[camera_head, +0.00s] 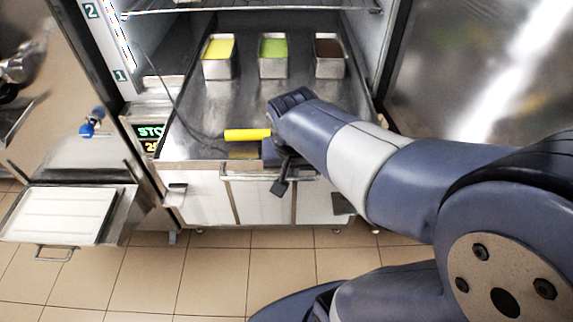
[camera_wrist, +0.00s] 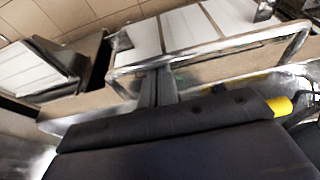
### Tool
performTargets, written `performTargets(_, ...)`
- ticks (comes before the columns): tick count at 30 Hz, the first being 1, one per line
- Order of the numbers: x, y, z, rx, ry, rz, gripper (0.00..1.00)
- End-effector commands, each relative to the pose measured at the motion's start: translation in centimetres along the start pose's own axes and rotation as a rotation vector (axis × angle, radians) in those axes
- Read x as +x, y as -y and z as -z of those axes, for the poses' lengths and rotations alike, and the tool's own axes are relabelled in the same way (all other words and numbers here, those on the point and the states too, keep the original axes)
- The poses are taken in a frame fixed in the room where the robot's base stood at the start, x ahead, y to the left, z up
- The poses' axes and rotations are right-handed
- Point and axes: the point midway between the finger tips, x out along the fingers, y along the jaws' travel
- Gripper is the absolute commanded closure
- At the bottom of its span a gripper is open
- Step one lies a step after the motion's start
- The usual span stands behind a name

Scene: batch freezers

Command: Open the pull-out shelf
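The metal pull-out shelf (camera_head: 192,113) sits in the freezer bay in the head view, with a bar handle (camera_head: 245,178) along its front edge. The same handle crosses the upper part of the wrist view (camera_wrist: 225,45). My gripper (camera_head: 280,187) is at the middle of the handle and its dark tip points down past the bar. In the wrist view its two fingers (camera_wrist: 157,88) lie almost together with only a thin gap, close against the bar. The bar runs across both fingers, not visibly between them. Exact contact is hard to tell.
Three metal tubs stand at the shelf's back: yellow (camera_head: 219,62), green (camera_head: 273,62) and brown (camera_head: 330,62). A white tray (camera_head: 62,215) is at left. Tiled floor (camera_head: 215,275) is clear in front.

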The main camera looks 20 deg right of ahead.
Motion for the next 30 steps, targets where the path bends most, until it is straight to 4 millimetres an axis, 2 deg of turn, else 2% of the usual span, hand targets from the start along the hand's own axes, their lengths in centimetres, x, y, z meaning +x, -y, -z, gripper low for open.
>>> performTargets(17, -0.3, 0.0, -0.3, 0.000, 0.008, -0.001, 1.00)
performTargets(23, -1.8, 0.0, 0.6, 0.001, 0.002, 0.000, 1.00)
performTargets(30, -4.8, 0.0, 2.3, 0.003, -0.001, 0.001, 1.00)
